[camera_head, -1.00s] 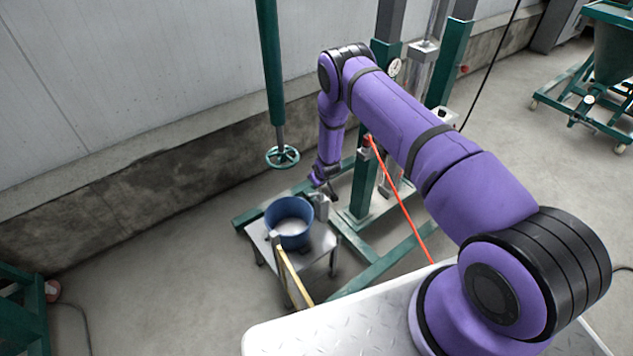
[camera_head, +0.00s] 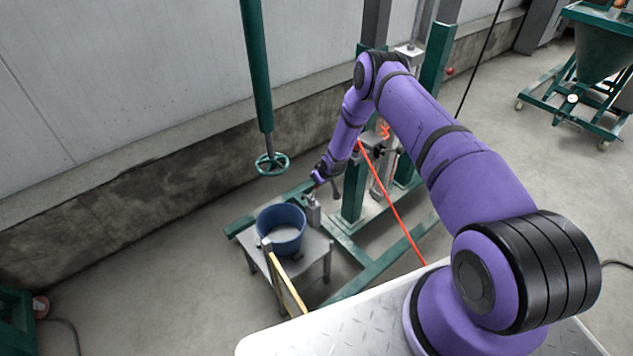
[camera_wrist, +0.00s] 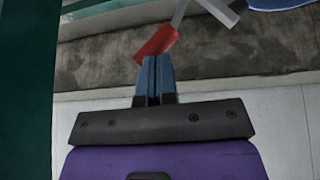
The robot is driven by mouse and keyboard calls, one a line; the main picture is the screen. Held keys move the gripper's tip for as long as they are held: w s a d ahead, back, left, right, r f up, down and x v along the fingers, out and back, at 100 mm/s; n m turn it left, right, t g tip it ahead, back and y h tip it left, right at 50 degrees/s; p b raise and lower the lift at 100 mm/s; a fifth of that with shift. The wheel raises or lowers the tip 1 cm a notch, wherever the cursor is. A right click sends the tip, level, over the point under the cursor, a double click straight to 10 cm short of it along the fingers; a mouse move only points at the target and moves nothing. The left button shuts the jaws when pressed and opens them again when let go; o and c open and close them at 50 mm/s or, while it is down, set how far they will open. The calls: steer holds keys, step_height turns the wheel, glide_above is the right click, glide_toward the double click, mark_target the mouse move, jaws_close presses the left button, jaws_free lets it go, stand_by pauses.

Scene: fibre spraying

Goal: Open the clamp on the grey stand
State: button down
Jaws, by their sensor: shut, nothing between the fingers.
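The clamp shows in the wrist view as a red handle (camera_wrist: 157,43) on pale metal bars (camera_wrist: 218,10) at the top. My gripper (camera_wrist: 157,62) has its blue fingers shut and empty. The red handle's lower end lies just beyond the fingertips; I cannot tell whether they touch. In the head view my gripper (camera_head: 318,180) points down above a grey upright block (camera_head: 313,212) beside the blue bucket, seemingly the grey stand. The clamp is too small or hidden there to make out.
A green frame (camera_head: 353,190) and red hose (camera_head: 395,212) stand to the right.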

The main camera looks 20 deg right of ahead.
steer(key=shift+w+d+f, duration=0.1)
steer(key=shift+d+f, duration=0.1)
steer(key=shift+d, duration=0.25)
steer(key=shift+w+d+f, duration=0.1)
steer(key=shift+d+f, duration=0.05)
steer(key=shift+d, duration=0.25)
steer(key=shift+d, duration=0.4)
steer(key=a+v, duration=0.1)
steer(key=v, duration=0.9)
steer(key=shift+s+r, duration=0.2)
steer(key=shift+r, duration=0.2)
steer(key=shift+a, duration=0.1)
